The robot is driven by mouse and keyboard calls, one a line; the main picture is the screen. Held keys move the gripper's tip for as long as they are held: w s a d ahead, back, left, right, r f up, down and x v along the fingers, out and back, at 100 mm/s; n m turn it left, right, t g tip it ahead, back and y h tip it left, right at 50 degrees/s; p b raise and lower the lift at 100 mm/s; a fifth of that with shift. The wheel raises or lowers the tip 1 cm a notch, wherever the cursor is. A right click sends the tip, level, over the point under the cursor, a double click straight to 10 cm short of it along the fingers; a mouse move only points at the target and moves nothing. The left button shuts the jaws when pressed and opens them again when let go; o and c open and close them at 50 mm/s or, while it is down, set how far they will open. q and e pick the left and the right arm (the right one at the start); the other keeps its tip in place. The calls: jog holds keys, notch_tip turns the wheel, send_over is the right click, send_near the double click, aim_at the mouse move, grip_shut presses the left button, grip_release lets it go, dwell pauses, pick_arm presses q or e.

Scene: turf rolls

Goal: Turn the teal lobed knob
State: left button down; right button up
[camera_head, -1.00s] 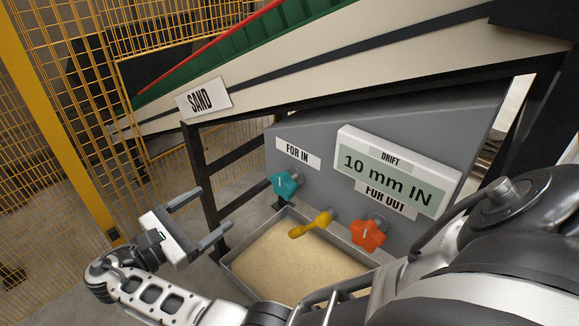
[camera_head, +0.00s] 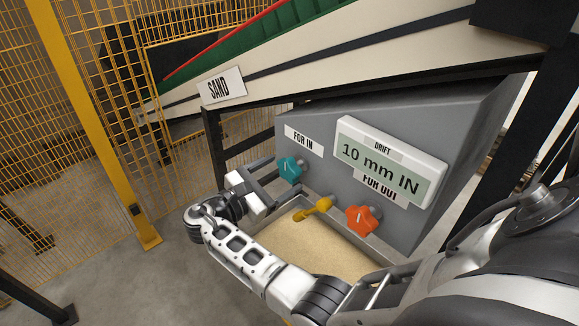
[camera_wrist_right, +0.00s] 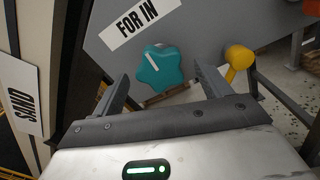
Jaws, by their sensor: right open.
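The teal lobed knob (camera_head: 290,169) sits on the grey panel below the FOR IN label (camera_head: 303,140). My right gripper (camera_head: 276,182) is open just in front of the knob. In the right wrist view its two fingers (camera_wrist_right: 160,84) stand to the left and right of the knob's lower part, and I see gaps between them and the knob. My left gripper is not in view.
A yellow lever (camera_head: 314,209) and an orange lobed knob (camera_head: 361,220) are on the panel to the right. A display (camera_head: 388,165) reads 10 mm IN. A sand tray (camera_head: 376,253) lies below. Yellow mesh fencing (camera_head: 190,140) stands at the left.

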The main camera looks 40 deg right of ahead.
aim_at(286, 172)
jog(key=shift+w+d, duration=0.15)
jog(key=shift+d, duration=1.7)
jog(key=c, duration=1)
jog(key=shift+m, duration=0.3)
